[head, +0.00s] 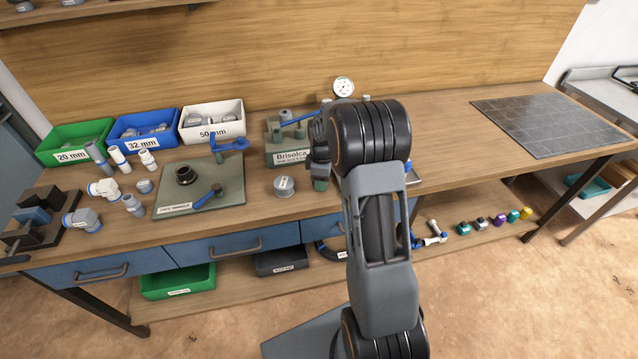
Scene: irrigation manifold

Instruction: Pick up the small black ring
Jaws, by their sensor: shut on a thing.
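My gripper (320,182) points down over the workbench (470,140), right of the grey round cap (284,186) and in front of the green Brisolca block (290,151). My arm hides part of it. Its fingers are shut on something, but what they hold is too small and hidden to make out. A black ring-shaped part (186,175) sits on the green mat (222,193) at the left, well apart from my gripper. I cannot tell whether it is the small black ring; no other loose black ring shows clearly.
Green (75,142), blue (147,130) and white (212,121) bins stand at the back left. A blue-handled valve part (208,195) lies on the mat, with several pipe fittings to its left. A dark gridded mat (545,122) lies bare at the right.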

